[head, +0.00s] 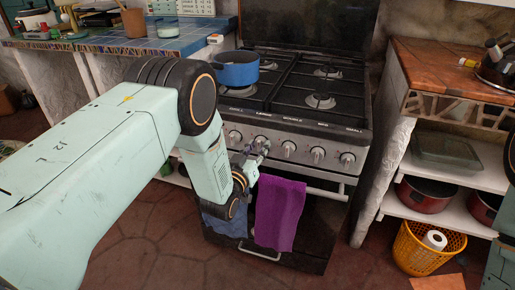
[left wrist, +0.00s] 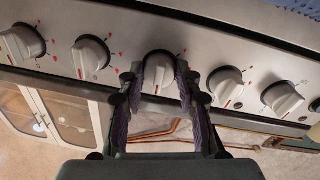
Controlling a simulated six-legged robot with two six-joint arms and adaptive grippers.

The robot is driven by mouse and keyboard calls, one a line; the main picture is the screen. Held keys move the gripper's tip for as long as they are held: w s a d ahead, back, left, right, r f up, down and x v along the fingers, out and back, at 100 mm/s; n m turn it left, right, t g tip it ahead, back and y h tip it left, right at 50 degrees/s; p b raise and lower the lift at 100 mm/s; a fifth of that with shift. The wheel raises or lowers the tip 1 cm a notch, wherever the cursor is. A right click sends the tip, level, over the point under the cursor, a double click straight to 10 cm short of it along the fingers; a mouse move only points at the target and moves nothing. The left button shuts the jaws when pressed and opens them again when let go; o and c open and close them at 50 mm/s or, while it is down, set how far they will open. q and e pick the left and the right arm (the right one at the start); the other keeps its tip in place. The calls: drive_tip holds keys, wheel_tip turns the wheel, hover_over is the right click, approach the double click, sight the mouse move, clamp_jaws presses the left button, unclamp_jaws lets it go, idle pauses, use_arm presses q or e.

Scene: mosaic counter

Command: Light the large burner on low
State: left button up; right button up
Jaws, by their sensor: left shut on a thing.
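The stove (head: 310,125) has a black top and a steel front panel with a row of white-grey knobs. My left gripper (head: 258,154) reaches this panel from the left. In the left wrist view its two fingers (left wrist: 160,95) stand on either side of the middle knob (left wrist: 158,70) and are shut on it. Other knobs, such as one to its left (left wrist: 90,55) and one to its right (left wrist: 226,86), stand free. A front right burner (head: 320,101) and a back right burner (head: 327,71) are bare, with no flame visible. My right gripper is not in view.
A blue pot (head: 237,70) sits at the stove's left side, partly covering burners there. A purple towel (head: 279,213) hangs on the oven handle below my gripper. A blue-tiled counter (head: 190,38) is at left; a wooden counter (head: 440,70) is at right.

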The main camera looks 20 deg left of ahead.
use_arm(q)
drive_tip(key=n, duration=0.8)
drive_tip(key=shift+t+p, duration=0.3)
drive_tip(key=shift+p, duration=0.05)
drive_tip(key=n, duration=0.3)
drive_tip(key=shift+n+y, duration=0.3)
drive_tip(key=shift+n, duration=0.1)
drive_tip(key=n+p, duration=0.1)
drive_tip(key=n, duration=0.3)
drive_tip(key=shift+n+y, duration=0.3)
drive_tip(key=shift+n, duration=0.1)
drive_tip(key=n+p, duration=0.1)
drive_tip(key=n, duration=0.5)
drive_tip(key=shift+d+n+y, duration=0.1)
drive_tip(key=shift+n+y, duration=0.2)
drive_tip(key=shift+n, duration=0.1)
drive_tip(key=n+p, duration=0.1)
drive_tip(key=n, duration=0.4)
drive_tip(key=shift+f+n+p, duration=0.1)
drive_tip(key=shift+n+p, duration=0.2)
drive_tip(key=shift+p, duration=0.1)
drive_tip(key=shift+s, duration=0.1)
drive_tip(key=o, duration=1.1)
drive_tip(key=shift+d, duration=0.1)
